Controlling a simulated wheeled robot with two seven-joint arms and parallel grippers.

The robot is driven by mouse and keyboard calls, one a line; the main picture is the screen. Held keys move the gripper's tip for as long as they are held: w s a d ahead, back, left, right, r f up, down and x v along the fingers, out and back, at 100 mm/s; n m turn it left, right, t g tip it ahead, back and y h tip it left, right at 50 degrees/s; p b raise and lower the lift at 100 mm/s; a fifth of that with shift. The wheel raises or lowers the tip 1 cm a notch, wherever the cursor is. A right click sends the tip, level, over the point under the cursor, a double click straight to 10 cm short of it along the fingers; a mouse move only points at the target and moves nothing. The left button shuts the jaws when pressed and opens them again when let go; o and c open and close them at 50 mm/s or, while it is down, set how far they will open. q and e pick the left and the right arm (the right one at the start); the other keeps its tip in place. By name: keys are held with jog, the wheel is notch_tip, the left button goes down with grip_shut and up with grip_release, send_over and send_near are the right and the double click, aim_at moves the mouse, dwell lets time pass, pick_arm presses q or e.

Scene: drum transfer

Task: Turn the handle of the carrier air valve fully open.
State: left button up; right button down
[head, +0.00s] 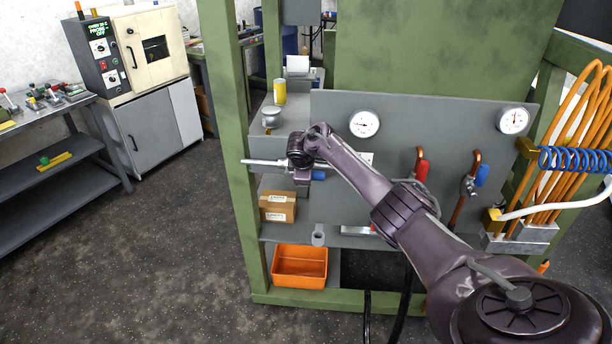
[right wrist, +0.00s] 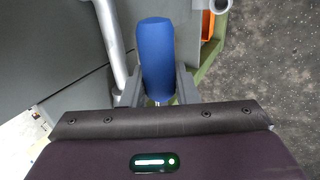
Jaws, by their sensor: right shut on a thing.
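A blue valve handle (right wrist: 155,55) fills the middle of the right wrist view. It stands between the two grey fingers of my right gripper (right wrist: 157,82), which is shut on it. A silver pipe (right wrist: 110,40) runs beside the handle. The valve body is mostly hidden by my wrist. Whether this is the carrier air valve I cannot read. My left gripper is not in view.
Two gauges (head: 364,124) (head: 513,120) sit on the panel. A red handle (head: 422,171) and another blue handle (head: 482,175) are to the right. A cardboard box (head: 277,206) and an orange bin (head: 300,266) are below. The green frame post (head: 228,120) stands at left.

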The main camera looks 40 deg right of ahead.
jog(key=c, duration=1.1)
grip_release()
jog(key=shift+c, duration=0.2)
jog(key=shift+r, duration=0.1)
jog(key=v, duration=0.7)
jog(key=shift+a+r, duration=0.2)
jog(key=shift+r, duration=0.05)
